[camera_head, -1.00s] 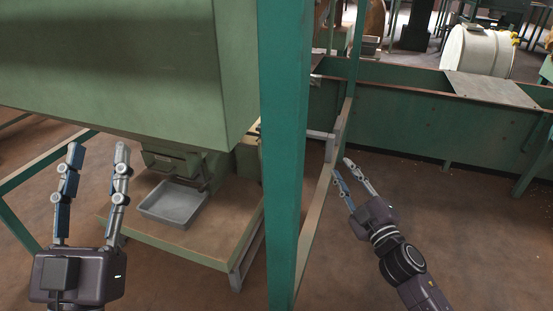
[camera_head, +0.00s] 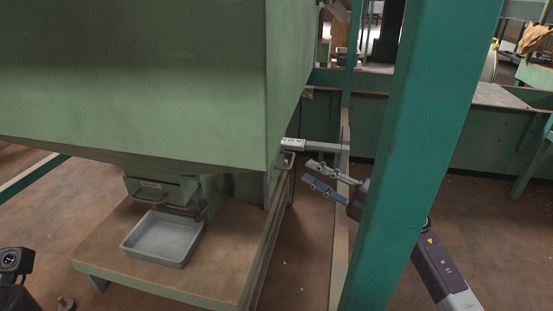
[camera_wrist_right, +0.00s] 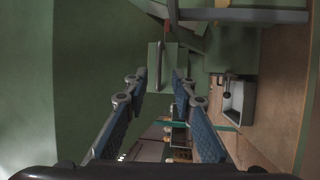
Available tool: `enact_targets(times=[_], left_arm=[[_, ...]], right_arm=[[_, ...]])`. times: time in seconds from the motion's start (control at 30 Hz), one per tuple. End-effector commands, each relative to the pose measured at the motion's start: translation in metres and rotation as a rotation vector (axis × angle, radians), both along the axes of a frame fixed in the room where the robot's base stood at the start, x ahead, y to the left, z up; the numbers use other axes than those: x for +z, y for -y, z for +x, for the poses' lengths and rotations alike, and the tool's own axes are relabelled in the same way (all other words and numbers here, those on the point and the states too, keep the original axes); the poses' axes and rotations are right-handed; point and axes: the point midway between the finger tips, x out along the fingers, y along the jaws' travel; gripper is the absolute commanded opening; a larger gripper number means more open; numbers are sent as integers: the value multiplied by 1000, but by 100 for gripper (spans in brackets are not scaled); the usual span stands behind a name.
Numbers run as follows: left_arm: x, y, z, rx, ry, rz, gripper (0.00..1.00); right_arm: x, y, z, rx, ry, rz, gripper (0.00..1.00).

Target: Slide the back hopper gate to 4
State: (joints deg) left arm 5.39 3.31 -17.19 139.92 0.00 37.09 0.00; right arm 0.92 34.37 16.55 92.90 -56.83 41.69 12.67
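A large green hopper (camera_head: 140,80) fills the left of the head view. At its right lower corner a pale bar with small marks (camera_head: 292,144) sticks out on a grey rail (camera_head: 325,147); I cannot read the marks. A small handle (camera_head: 289,160) hangs just below it. My right gripper (camera_head: 307,171) is open and empty, its fingertips pointing left, a little right of that handle and apart from it. In the right wrist view its fingers (camera_wrist_right: 158,78) are spread, with a grey bar handle on a green plate (camera_wrist_right: 167,70) beyond them. Only part of my left gripper (camera_head: 14,275) shows; its fingers are hidden.
A green post (camera_head: 420,120) stands in front of my right arm. A grey tray (camera_head: 163,238) sits on a low wooden platform (camera_head: 120,262) under a drawer-like gate with a handle (camera_head: 150,190). A green trough wall (camera_head: 470,145) runs behind. Open floor lies at right.

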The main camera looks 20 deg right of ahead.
Motion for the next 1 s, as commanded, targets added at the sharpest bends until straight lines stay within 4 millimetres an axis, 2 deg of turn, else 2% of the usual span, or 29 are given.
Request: enact_targets(times=[0.53, 0.7, 0.97, 1.0], left_arm=[[8, 2, -12, 4, 71, 4, 40], [11, 3, -13, 5, 78, 6, 40], [11, 3, -13, 5, 76, 8, 40], [11, 3, -13, 5, 76, 8, 40]], right_arm=[[10, -33, 58, 0, 2, 1, 24], [12, -38, 65, -1, 1, 0, 24], [12, -38, 66, -1, 0, 0, 24], [12, -38, 66, -1, 0, 0, 21]])
